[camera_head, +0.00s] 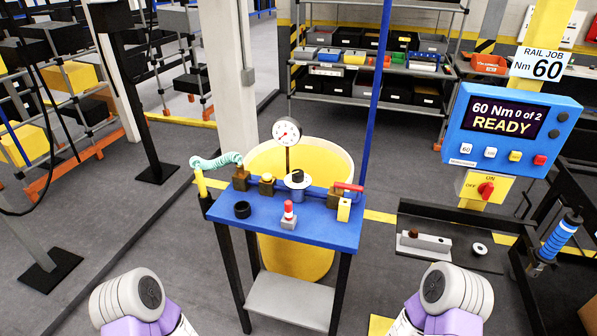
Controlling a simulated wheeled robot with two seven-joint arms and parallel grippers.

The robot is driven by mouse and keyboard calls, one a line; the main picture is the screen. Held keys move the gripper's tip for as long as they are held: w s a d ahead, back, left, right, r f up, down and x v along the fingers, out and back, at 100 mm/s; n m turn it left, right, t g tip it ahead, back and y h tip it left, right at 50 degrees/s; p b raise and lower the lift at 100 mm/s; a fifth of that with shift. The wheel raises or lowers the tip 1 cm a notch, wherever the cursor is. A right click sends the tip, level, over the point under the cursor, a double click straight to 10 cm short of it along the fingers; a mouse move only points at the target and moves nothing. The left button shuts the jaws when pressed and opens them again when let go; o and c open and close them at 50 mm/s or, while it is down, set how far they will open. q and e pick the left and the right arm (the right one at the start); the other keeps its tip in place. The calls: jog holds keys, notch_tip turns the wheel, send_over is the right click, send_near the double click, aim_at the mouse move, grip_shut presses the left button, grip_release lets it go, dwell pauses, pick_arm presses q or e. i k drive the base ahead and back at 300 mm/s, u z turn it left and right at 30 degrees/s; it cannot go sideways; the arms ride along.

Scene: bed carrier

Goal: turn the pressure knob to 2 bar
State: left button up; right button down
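The pressure knob (297,176) appears to be the black-topped round part on a blue and white body, mid-way along the pipe on the blue bench. A white round gauge (286,131) stands on a stem behind it; its needle reading is too small to tell. Brass-coloured blocks (241,178) sit along the pipe to the left, and a red lever (349,187) lies at the right end. My two white and purple arm links show at the bottom left and bottom right, both apart from the bench. Neither gripper is in view.
The blue bench (325,229) also carries a black ring (243,210) and a red-topped piece (288,212). A teal coiled hose (215,160) hangs off its left end. A yellow bin (327,155) stands behind. A control panel (510,125) is at right. Floor in front is clear.

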aim_at(297, 174)
jog(key=k, duration=0.6)
jog(key=u, duration=0.75)
jog(key=i, duration=1.05)
jog(key=z, duration=0.3)
